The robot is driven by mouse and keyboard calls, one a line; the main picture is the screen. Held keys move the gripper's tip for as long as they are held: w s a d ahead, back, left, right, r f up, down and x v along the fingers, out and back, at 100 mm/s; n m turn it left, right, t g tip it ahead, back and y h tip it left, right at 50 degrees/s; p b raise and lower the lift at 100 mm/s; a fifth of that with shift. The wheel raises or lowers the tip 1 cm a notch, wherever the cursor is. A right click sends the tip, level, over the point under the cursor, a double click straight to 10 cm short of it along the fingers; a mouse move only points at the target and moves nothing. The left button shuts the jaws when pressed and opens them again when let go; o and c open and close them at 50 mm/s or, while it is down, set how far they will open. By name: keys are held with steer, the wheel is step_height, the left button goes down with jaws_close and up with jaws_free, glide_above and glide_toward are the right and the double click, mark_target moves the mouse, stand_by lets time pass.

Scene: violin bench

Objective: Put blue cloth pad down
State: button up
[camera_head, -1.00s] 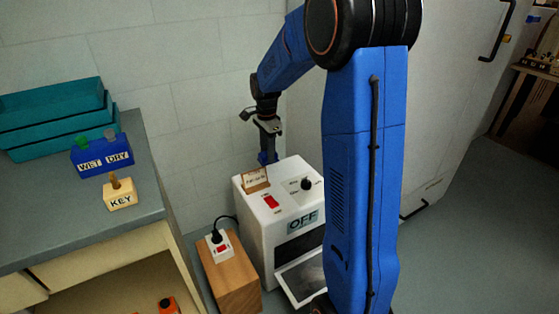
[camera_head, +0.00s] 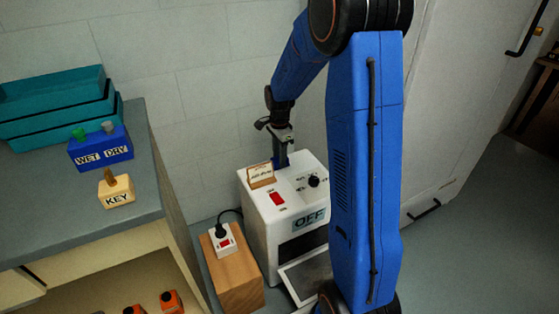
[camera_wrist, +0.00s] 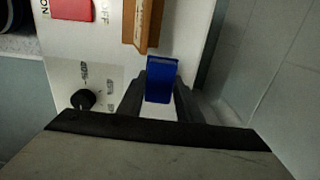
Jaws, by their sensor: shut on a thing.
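The blue cloth pad (camera_wrist: 161,80) is between the two fingers of my gripper (camera_wrist: 161,92) in the wrist view, and the gripper is shut on it. The pad is over the top of the white machine (camera_wrist: 112,52), near its back edge, beside a wooden sign holder (camera_wrist: 144,22). I cannot tell whether the pad touches the top. In the head view my gripper (camera_head: 281,160) points down at the back of the white machine (camera_head: 262,222), just right of the small sign (camera_head: 261,175). The pad is mostly hidden there.
The machine top carries a red switch (camera_head: 277,198) and a black knob (camera_head: 314,181); its front flap (camera_head: 305,275) hangs open. A wooden block (camera_head: 232,275) with a plugged socket stands left. A blue WET/DRY holder (camera_head: 101,149) and KEY block (camera_head: 116,191) sit on the bench.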

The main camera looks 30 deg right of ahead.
steer(key=shift+f, duration=0.6)
steer(key=shift+f, duration=0.1)
steer(key=o, duration=1)
step_height(320, 180, up, 11)
steer(key=s+a+r+n+t, duration=0.1)
steer(key=s+a+r+n, duration=0.3)
steer(key=s+r, duration=0.35)
steer(key=s+a+n+t, duration=0.1)
steer(key=s+n, duration=0.3)
steer(key=s, duration=0.5)
steer(key=s+a+r+n+t, duration=0.1)
steer(key=s+a+n, duration=0.2)
steer(key=s, duration=0.6)
steer(key=s+a+n+t, duration=0.1)
steer(key=s+a+n, duration=0.1)
steer(key=s+n, duration=0.5)
steer(key=shift+s+a+r+t, duration=0.1)
steer(key=shift+s+r+t, duration=0.1)
steer(key=shift+s, duration=0.5)
steer(key=shift+s+r+t, duration=0.1)
steer(key=shift+s+t, duration=0.1)
steer(key=shift+s, duration=0.5)
